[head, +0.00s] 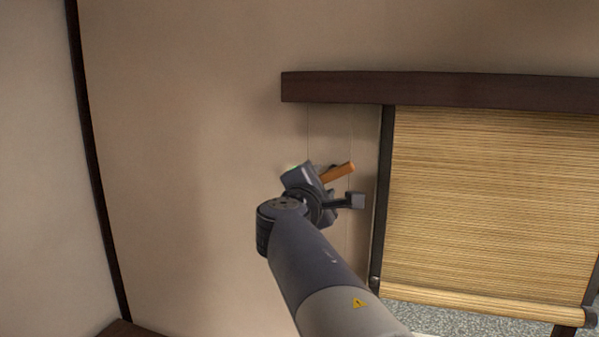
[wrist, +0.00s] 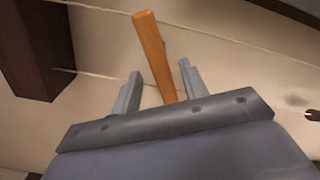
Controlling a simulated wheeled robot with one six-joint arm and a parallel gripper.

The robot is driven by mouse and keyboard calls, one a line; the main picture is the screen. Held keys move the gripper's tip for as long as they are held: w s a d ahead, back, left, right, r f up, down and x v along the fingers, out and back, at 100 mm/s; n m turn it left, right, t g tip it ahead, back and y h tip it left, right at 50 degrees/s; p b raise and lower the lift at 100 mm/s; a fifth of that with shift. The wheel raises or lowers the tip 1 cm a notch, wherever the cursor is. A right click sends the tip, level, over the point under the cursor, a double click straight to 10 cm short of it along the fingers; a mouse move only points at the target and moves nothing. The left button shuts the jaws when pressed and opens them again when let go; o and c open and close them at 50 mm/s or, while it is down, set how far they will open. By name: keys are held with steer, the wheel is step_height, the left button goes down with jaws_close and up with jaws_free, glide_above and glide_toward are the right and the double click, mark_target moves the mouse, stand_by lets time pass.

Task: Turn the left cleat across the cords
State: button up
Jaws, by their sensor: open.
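The left cleat (head: 338,172) is an orange-brown wooden bar near the wall, left of the blind. It slants up to the right in the head view. In the wrist view the cleat (wrist: 152,50) stands between my two fingers, with a gap on each side. My gripper (wrist: 160,74) is open around it; its lower end is hidden behind the gripper body. In the head view my gripper (head: 344,187) is at the cleat, one finger showing below it. Thin pale cords (head: 308,130) hang down the wall and also cross the wrist view (wrist: 232,43).
A dark wooden beam (head: 430,90) runs above the cords and the window. A bamboo blind (head: 490,200) hangs right of a dark post (head: 383,200). The wall left of my arm is bare. A small brown thing (wrist: 312,116) shows at the wrist view's right edge.

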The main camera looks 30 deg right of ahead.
mark_target(324, 179)
steer(key=shift+p+x, duration=0.35)
steer(key=shift+x, duration=1.4)
steer(key=shift+c, duration=0.3)
jaws_close()
